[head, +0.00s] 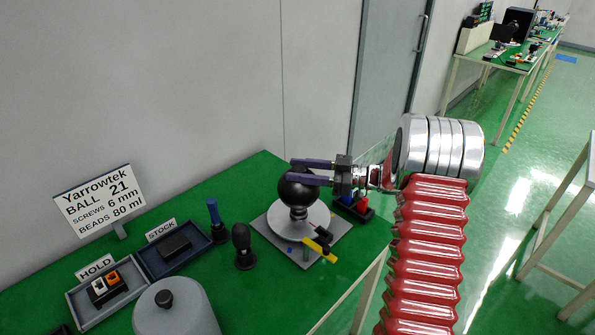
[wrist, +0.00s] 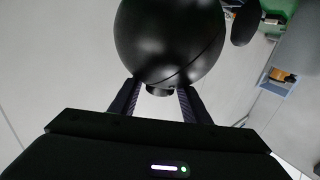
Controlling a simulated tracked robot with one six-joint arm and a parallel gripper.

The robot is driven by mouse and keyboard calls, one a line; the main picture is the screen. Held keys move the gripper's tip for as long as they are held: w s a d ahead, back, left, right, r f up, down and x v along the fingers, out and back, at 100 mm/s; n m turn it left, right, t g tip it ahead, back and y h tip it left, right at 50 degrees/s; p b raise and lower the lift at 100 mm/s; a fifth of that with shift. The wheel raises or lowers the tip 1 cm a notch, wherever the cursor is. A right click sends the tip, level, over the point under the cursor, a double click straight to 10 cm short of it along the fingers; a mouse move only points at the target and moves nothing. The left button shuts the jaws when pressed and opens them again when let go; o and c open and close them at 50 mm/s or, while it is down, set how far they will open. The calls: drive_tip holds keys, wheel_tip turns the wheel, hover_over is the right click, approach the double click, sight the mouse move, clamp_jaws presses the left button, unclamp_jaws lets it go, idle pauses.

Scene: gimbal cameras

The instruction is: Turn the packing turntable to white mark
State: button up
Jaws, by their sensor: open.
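The packing turntable (head: 314,214) is a white round disc on a grey square plate on the green table. A black ball (head: 298,193) on a short stem stands above the disc. A yellow piece (head: 320,249) with a dark part sits at the disc's front right edge. A small blue spot (head: 290,249) shows on the plate. I cannot make out a white mark. My gripper (head: 293,171) is open, its two purple fingers reaching left at the ball's top. In the wrist view the ball (wrist: 170,40) fills the space beyond the fingertips; I cannot tell whether they touch it.
A black knob-topped post (head: 243,246) and a blue-handled tool (head: 215,222) stand left of the turntable. A dark box with red and blue buttons (head: 354,207) is behind right. STOCK (head: 150,257) and HOLD (head: 75,298) trays and a grey domed lid (head: 178,315) are left.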

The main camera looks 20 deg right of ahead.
drive_tip(key=shift+s+f, duration=0.2)
drive_tip(key=shift+f, duration=0.2)
drive_tip(key=v, duration=1.3)
drive_tip(key=shift+d+r, duration=0.3)
drive_tip(key=shift+d, duration=0.05)
drive_tip(key=w+a+r+m+t+h, duration=0.2)
drive_tip(key=w+r+t+h, duration=0.2)
drive_tip(key=w+r+h, duration=0.3)
drive_tip(key=w+a+r+m+t+h, duration=0.25)
drive_tip(key=w+r+h, duration=0.25)
drive_tip(key=r, duration=0.4)
drive_tip(key=s+r+m+h, duration=0.4)
drive_tip(key=s+a+f+m+g, duration=0.1)
drive_tip(key=s+a+f+g, duration=0.2)
drive_tip(key=s+a, duration=0.3)
drive_tip(key=s+a+f+m+g, duration=0.1)
drive_tip(key=s+a+f+g, duration=0.2)
drive_tip(key=s, duration=1.3)
drive_tip(key=s+a+f+m+g, duration=0.1)
drive_tip(key=s+a+f+g, duration=0.3)
drive_tip(key=s+a+f, duration=0.3)
drive_tip(key=s+a, duration=0.2)
drive_tip(key=s, duration=0.3)
drive_tip(key=shift+f, duration=0.3)
drive_tip(key=shift+a+m, duration=0.1)
drive_tip(key=shift+m, duration=0.15)
